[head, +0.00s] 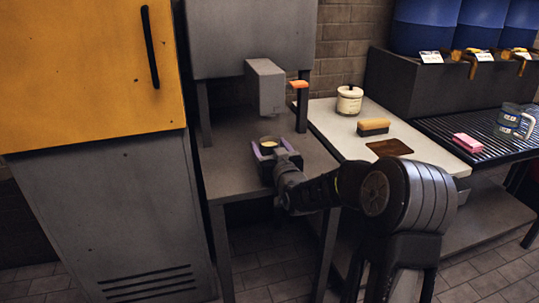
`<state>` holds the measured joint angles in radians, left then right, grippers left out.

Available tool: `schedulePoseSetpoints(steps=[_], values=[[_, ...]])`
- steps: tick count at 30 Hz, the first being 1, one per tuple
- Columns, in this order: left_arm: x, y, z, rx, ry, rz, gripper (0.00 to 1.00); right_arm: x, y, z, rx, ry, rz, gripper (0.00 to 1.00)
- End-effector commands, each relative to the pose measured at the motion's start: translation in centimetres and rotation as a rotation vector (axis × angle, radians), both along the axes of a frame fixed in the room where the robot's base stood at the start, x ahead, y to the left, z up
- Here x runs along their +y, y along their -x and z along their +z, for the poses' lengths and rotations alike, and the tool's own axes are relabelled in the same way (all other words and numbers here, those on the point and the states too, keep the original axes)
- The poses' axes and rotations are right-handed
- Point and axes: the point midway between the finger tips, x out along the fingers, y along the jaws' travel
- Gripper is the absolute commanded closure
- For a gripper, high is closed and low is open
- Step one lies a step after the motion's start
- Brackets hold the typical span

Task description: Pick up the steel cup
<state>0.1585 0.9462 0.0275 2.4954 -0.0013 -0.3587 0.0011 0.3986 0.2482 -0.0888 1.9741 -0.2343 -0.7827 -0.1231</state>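A small cup (268,143) with a pale, tan-looking inside stands upright on the grey metal table, below the spout of the grey machine. My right gripper (271,149) reaches in from the lower right, with one finger on each side of the cup. The fingers are close to its wall, but I cannot tell whether they touch it. The gripper and wrist hide the cup's lower part. My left gripper is not in view.
The grey machine's spout (266,88) hangs just above and behind the cup. A yellow-doored cabinet (95,75) stands left. On the pale counter (420,143) are a lidded jar (349,100) and a brush (373,127).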

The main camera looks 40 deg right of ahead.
Motion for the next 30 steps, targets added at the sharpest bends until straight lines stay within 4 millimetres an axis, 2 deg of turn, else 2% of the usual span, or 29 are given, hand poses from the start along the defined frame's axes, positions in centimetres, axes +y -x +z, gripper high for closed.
schedulePoseSetpoints(steps=[2,24,30], values=[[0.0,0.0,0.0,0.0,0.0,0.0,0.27,0.0,0.0,0.01,0.0,0.0,0.0,0.39],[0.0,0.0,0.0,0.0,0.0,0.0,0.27,0.0,0.0,0.0,0.0,0.0,0.0,0.99],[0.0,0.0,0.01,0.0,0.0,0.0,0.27,0.01,-0.01,0.12,-0.003,0.001,0.0,1.0]])
